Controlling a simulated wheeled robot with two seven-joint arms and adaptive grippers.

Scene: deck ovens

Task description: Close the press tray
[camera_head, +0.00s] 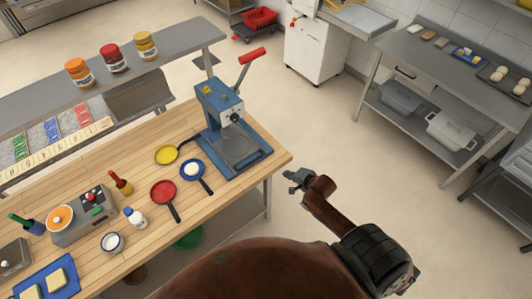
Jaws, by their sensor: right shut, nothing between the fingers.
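A blue press (219,101) with a raised red handle (252,55) stands at the right end of the wooden worktop. Its tray, a flat grey plate with a round disc (236,146), lies at the base in front of the press body and is uncovered. I cannot tell how far the tray is slid out. My right gripper (290,182) is shut and empty. It is beyond the worktop's right corner, to the lower right of the press and apart from it. My left gripper is not in view.
Yellow (167,155), red (163,191) and blue (192,169) small pans lie left of the press. A scale-like device (84,217) and bottles stand further left. A shelf with jars (114,58) is behind. Open floor (330,150) lies right of the worktop.

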